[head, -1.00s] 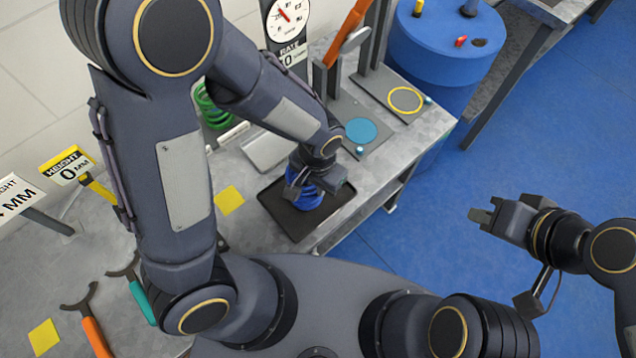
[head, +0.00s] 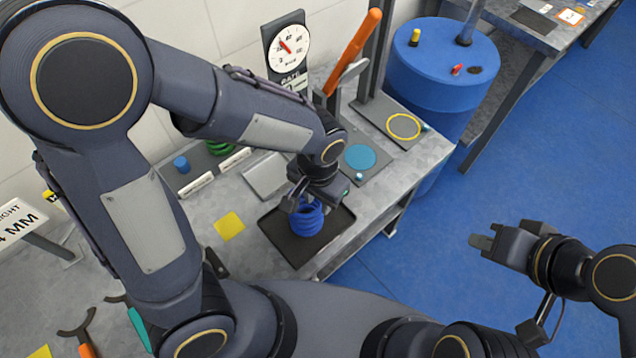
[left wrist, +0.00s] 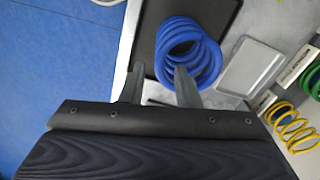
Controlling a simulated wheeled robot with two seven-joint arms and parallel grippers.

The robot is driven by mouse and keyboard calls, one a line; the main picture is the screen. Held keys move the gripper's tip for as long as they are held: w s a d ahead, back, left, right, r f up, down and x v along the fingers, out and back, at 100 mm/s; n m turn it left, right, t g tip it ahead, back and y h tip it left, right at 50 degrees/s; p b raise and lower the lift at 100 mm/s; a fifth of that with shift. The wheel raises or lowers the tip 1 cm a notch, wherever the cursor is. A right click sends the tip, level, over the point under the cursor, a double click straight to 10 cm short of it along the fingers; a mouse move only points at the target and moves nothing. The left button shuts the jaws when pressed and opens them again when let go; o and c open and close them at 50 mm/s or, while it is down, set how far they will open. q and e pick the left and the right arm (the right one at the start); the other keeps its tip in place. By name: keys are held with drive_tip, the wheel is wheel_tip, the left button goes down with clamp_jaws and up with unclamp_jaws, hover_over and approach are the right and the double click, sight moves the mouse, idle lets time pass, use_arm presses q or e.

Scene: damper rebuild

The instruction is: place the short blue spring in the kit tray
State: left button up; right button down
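The short blue spring (head: 307,219) stands in the black kit tray (head: 272,226) near the front edge of the bench. My left gripper (head: 303,195) is just above the spring. In the left wrist view its two fingers (left wrist: 158,88) are spread apart with nothing held between them. The spring (left wrist: 190,45) shows beyond the fingertips, off to the right, and one finger overlaps its near edge in the picture. Whether that finger touches it I cannot tell. My right gripper (head: 487,240) hangs over the blue floor, away from the bench, with nothing visible in it.
A yellow square (head: 229,226) lies left of the tray. A grey tray (head: 265,177) and a plate with a blue disc (head: 361,158) are behind it. A dial gauge (head: 290,46) and an orange-handled lever (head: 352,50) stand at the back. A blue drum (head: 440,75) stands right.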

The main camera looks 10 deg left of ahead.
use_arm(q)
wheel_tip(320, 180, up, 6)
drive_tip(key=shift+f, duration=0.15)
drive_tip(key=s+a+r+n+t+h, duration=0.2)
drive_tip(key=s+a+r+n+t, duration=0.1)
drive_tip(key=a, duration=0.3)
drive_tip(key=s+a+r+n+t+h, duration=0.1)
drive_tip(key=s+a+r+n+t, duration=0.1)
drive_tip(key=s+a, duration=0.4)
wheel_tip(320, 180, up, 2)
drive_tip(key=shift+a+r+n+t+h, duration=0.15)
drive_tip(key=shift+a+n+t+h, duration=0.25)
drive_tip(key=shift+a+n, duration=0.45)
